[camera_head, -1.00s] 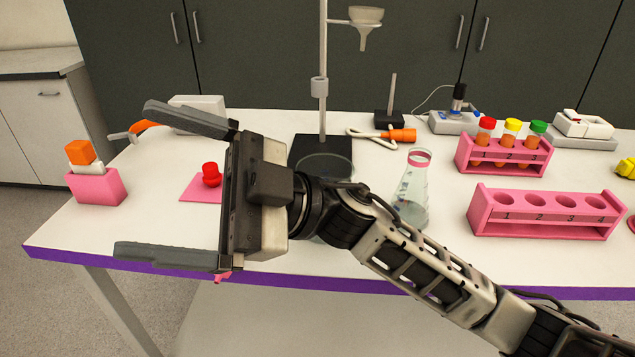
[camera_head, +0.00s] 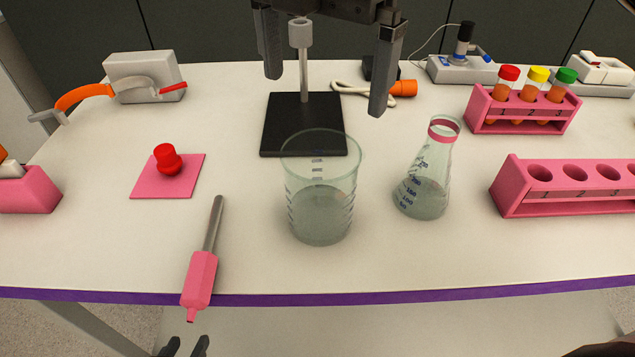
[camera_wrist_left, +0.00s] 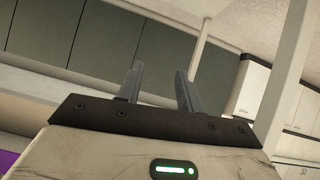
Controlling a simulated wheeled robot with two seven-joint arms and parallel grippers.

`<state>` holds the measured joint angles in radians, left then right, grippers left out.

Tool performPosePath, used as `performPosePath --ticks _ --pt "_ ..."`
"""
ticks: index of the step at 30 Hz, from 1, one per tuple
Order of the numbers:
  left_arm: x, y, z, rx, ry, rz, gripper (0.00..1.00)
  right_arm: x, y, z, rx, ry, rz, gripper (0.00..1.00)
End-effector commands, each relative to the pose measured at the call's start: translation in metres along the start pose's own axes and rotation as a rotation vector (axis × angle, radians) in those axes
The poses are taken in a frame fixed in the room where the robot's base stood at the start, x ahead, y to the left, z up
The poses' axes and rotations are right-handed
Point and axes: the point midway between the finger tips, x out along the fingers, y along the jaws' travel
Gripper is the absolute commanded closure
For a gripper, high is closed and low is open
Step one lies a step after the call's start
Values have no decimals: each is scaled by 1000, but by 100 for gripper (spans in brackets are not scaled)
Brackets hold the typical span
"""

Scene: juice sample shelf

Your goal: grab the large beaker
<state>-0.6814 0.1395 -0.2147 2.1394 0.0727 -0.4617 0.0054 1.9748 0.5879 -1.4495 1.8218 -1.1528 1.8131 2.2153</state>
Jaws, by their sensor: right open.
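The large clear beaker (camera_head: 320,205) stands upright on the white table near the middle of the head view, with dark graduation marks and clear liquid low inside. My right gripper (camera_head: 325,93) is open and empty above and behind the beaker, in front of the stand, with its fingers pointing down. It does not touch the beaker. My left gripper (camera_head: 186,345) shows only its fingertips at the bottom edge, below the table's front edge. Its fingers are apart and empty in the left wrist view (camera_wrist_left: 158,90), and the beaker is not in that view.
A conical flask (camera_head: 424,180) stands right of the beaker. A pink-handled tool (camera_head: 200,278) lies to its left by the purple front edge. A black stand base (camera_head: 285,140) is behind.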

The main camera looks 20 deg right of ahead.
Motion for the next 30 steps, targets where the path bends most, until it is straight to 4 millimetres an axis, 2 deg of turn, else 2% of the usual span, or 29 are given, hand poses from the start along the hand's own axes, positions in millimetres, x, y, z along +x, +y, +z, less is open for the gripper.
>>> performPosePath --ticks 3,9,17,25,30 --pt "-1 0 0 0 -2 0 64 28 -1 0 -3 3 -5 0" --pt "-1 0 0 2 -3 -1 64 66 -1 -1 -3 4 -3 0" --pt "-2 0 0 3 -5 -2 64 87 -1 -2 -5 5 -1 0" --pt "-4 0 -2 12 -14 -7 64 124 -5 -5 -4 6 -3 0" --pt "-3 -1 2 15 -24 -8 64 135 -4 -5 -5 5 1 0"
